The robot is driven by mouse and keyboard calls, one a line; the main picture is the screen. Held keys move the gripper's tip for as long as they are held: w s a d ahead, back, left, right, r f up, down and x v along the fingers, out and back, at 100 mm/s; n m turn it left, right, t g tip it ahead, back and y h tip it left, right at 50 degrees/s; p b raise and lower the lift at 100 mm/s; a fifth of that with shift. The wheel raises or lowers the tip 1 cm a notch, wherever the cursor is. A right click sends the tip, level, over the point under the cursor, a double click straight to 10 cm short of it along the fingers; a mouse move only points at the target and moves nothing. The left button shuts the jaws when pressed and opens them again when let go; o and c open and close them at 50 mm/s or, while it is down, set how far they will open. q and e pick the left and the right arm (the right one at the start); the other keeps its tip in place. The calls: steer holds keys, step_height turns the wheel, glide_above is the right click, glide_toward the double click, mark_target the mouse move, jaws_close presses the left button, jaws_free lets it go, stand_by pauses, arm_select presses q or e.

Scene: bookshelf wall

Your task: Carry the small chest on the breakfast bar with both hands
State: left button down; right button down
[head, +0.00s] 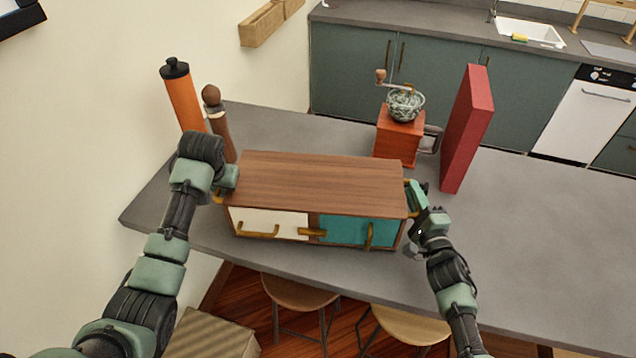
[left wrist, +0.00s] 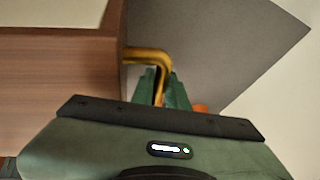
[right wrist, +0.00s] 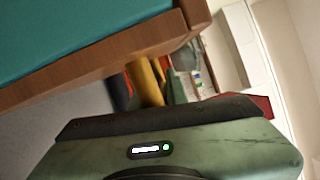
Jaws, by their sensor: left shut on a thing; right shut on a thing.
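The small chest (head: 318,181) has a brown wooden top and a front with a white panel and a teal panel with brass handles. It is at the breakfast bar (head: 560,250), near its front edge; I cannot tell whether it touches the top. My left gripper (head: 222,188) is shut on the brass side handle (left wrist: 148,55) at the chest's left end. My right gripper (head: 410,197) is shut on the handle at the right end, seen as a yellow bar (right wrist: 146,80) in the right wrist view. The fingertips are partly hidden.
Behind the chest stand an orange bottle (head: 183,98), a wooden pepper mill (head: 218,128), a red coffee grinder (head: 397,136) and an upright red book (head: 467,130). Two stools (head: 300,293) (head: 405,325) are below the front edge. The bar's right side is clear.

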arm_select(q)
steer(key=shift+w+f+b, duration=0.15)
steer(key=shift+f+b, duration=0.4)
steer(key=shift+f, duration=0.15)
arm_select(e)
steer(key=shift+w+a+f, duration=0.1)
steer(key=shift+f, duration=0.5)
arm_select(q)
steer(key=c, duration=1.5)
jaws_free()
steer(key=shift+d+r, duration=0.1)
arm_select(e)
steer(key=c, duration=1.5)
jaws_free()
arm_select(q)
steer(key=shift+o, duration=0.5)
steer(key=shift+s, duration=0.2)
arm_select(e)
steer(key=shift+o, duration=0.5)
arm_select(q)
steer(key=shift+s+r, duration=0.1)
arm_select(e)
steer(key=shift+s+r, duration=0.1)
steer(key=shift+s, duration=0.1)
